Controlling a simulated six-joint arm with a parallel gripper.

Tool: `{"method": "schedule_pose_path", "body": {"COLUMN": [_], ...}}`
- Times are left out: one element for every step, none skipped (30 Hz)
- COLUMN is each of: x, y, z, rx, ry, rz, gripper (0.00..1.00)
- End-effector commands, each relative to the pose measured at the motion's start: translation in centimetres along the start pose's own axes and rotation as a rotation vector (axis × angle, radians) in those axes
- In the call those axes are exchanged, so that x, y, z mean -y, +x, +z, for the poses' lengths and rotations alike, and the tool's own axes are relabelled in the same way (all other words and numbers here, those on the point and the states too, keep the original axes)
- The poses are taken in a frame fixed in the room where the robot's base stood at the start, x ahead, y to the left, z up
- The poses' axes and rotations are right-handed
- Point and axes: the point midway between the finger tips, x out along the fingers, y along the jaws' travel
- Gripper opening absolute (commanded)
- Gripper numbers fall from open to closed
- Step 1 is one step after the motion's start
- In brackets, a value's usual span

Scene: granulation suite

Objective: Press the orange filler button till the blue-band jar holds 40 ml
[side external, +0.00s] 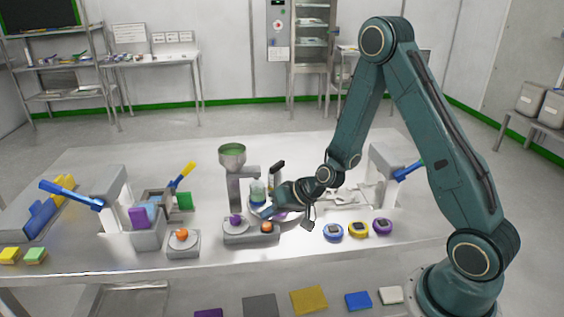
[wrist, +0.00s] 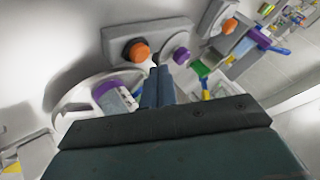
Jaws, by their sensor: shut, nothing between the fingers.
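The filler has a green-filled hopper (side external: 232,152) on a grey column. Its base (side external: 237,237) carries an orange button (side external: 266,227) and a purple button (side external: 236,219). In the wrist view, the orange button (wrist: 138,50) stands beside the purple button (wrist: 181,54). My gripper (side external: 264,212) is shut and empty, just behind the orange button. In the wrist view, its fingertips (wrist: 158,71) point between the two buttons, nearer the orange one; contact cannot be told. A clear jar with greenish contents and blue lower down (side external: 258,190) stands behind my gripper, partly hidden. Its level is unreadable.
A separate box left of the filler carries another orange button (side external: 181,235). A round dish (wrist: 63,104) with a purple-banded item (wrist: 106,88) is close to my fingers. Blue (side external: 333,231), yellow (side external: 358,228) and purple (side external: 382,226) round devices lie right.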

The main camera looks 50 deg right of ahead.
Motion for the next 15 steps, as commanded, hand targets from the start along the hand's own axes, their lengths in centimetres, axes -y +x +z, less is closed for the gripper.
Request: {"method": "schedule_pose_path", "body": {"x": [0.2, 0.3, 0.4, 0.6, 0.7, 0.8, 0.9, 1.0, 1.2, 1.3, 1.4, 1.5, 1.6, 1.7, 1.9], "y": [-0.2, -0.4, -0.6, -0.7, -0.9, -1.1, -1.2, -1.4, -1.6, -1.7, -1.9, -2.0, -2.2, -2.3, -2.5], "z": [-0.2, -0.3, -0.4, -0.6, -0.7, -0.8, -0.9, -1.0, -1.1, -1.2, -1.4, -1.5, -1.6, -1.7, -1.9], "rx": [-0.001, -0.001, -0.001, -0.001, -0.001, -0.001, -0.002, -0.001, -0.001, -0.001, -0.001, -0.002, -0.001, 0.0, -0.001], "ry": [-0.002, -0.002, -0.002, -0.002, -0.001, -0.001, -0.001, -0.002, -0.002, -0.002, -0.001, -0.001, -0.001, -0.001, -0.001], "rz": [0.0, 0.0, 0.0, 0.0, 0.0, 0.0, 0.0, 0.0, 0.0, -0.001, -0.001, -0.001, -0.001, -0.001, -0.001], "gripper": [0.0, 0.0, 0.0, 0.0, 0.0, 0.0, 0.0, 0.0, 0.0, 0.0, 0.0, 0.0, 0.0, 0.0, 0.0]}}
